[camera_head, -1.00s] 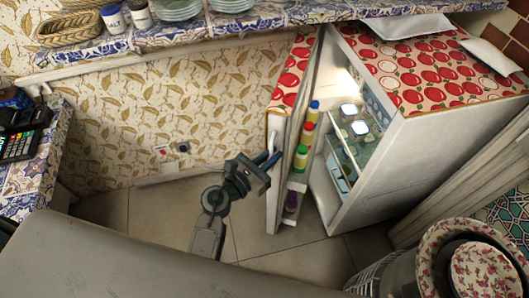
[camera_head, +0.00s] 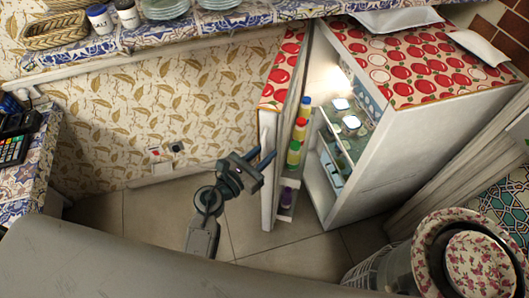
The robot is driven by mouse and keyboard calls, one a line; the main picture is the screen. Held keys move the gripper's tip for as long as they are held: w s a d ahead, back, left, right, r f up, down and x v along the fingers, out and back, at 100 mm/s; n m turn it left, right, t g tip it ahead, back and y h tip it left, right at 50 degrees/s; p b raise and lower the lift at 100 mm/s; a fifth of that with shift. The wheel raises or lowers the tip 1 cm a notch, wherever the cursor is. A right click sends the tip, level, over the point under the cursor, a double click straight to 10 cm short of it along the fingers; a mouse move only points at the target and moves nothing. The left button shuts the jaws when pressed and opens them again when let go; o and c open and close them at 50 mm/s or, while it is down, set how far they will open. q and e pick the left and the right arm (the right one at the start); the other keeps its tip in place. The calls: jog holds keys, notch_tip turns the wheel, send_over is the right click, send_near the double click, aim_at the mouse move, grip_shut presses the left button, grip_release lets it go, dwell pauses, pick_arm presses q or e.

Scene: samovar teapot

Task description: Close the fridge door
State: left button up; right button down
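The fridge (camera_head: 400,150) stands at the right, white with a red apple-pattern top. Its door (camera_head: 268,165) is part open and swung out to the left, with several bottles (camera_head: 299,130) on its inner shelves. Lit shelves with containers (camera_head: 344,115) show inside the fridge. My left gripper (camera_head: 264,160) is at the outer face of the door, by its handle side. Its two fingers look apart and hold nothing that I can see; whether they touch the door is unclear. My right gripper is not in view.
A tiled shelf (camera_head: 200,36) with plates, jars and baskets runs along the wall above. A tiled counter (camera_head: 25,165) stands at the left. A flowered pot (camera_head: 480,262) and a bin stand at the lower right. The floor (camera_head: 290,245) before the fridge is clear.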

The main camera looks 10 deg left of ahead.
pick_arm(q)
jog(key=b+v, duration=0.3)
jog(key=v, duration=0.7)
jog(key=shift+s, duration=0.2)
jog(key=shift+a, duration=0.15)
